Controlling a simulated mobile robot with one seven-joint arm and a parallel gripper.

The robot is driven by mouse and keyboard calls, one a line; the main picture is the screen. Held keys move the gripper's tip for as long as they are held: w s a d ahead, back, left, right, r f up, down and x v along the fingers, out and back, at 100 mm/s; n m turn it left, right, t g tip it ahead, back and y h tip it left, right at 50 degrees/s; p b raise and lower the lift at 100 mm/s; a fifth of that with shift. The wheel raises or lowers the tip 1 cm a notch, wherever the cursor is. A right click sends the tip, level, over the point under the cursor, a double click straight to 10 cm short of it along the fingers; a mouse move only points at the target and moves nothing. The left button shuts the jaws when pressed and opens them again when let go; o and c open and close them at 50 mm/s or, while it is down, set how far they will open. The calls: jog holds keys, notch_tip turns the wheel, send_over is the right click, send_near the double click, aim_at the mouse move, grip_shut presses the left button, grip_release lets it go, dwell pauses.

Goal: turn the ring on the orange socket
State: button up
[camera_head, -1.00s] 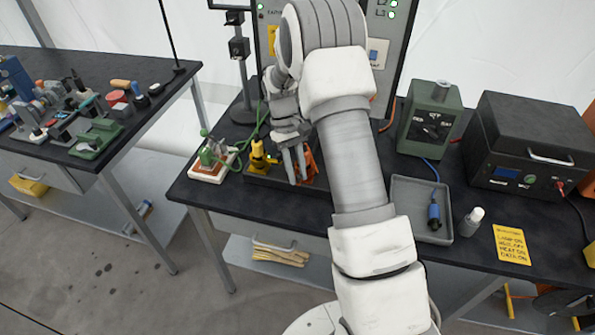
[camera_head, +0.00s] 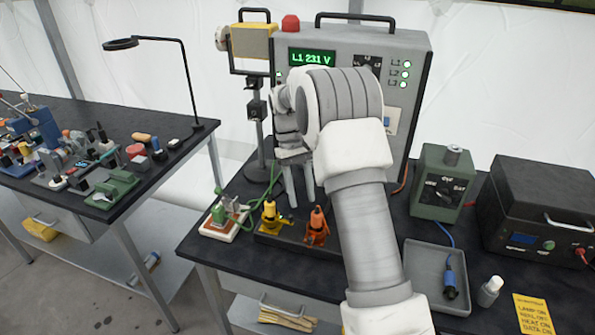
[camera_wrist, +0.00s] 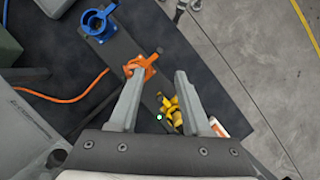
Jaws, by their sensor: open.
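The orange socket (camera_head: 317,230) stands on a dark strip on the bench, right of the yellow socket (camera_head: 271,217). My gripper (camera_head: 301,197) points down, open and empty, just above and behind the orange socket. In the wrist view, the orange socket (camera_wrist: 141,66) shows by the tip of the left finger, and my gripper (camera_wrist: 158,82) has a clear gap between its fingers. I cannot tell whether that finger touches it. The ring's turn is too small to read. A blue socket (camera_wrist: 98,24) stands at the strip's other end; my arm hides it in the head view.
A grey tray (camera_head: 421,247) with a blue plug (camera_head: 450,283) lies to the right, near a white bottle (camera_head: 489,291). A green box (camera_head: 441,185) and a dark case (camera_head: 541,205) stand behind. A grey panel (camera_head: 413,75) rises at the back. A small board (camera_head: 222,232) sits left.

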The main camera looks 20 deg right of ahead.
jog(key=v, duration=0.6)
jog(key=s+a+r+m+t, duration=0.15)
jog(key=s+r+t, duration=0.35)
jog(key=s+r, duration=0.85)
jog(key=s+a+f+t, duration=0.1)
jog(key=s+t, duration=0.1)
jog(key=s, duration=0.6)
jog(key=s+a+f+t, duration=0.1)
jog(key=s+f+t, duration=0.1)
jog(key=s, duration=0.7)
jog(key=shift+a+t+y, duration=0.3)
jog(key=shift+t+y, duration=0.1)
jog(key=shift+t, duration=0.1)
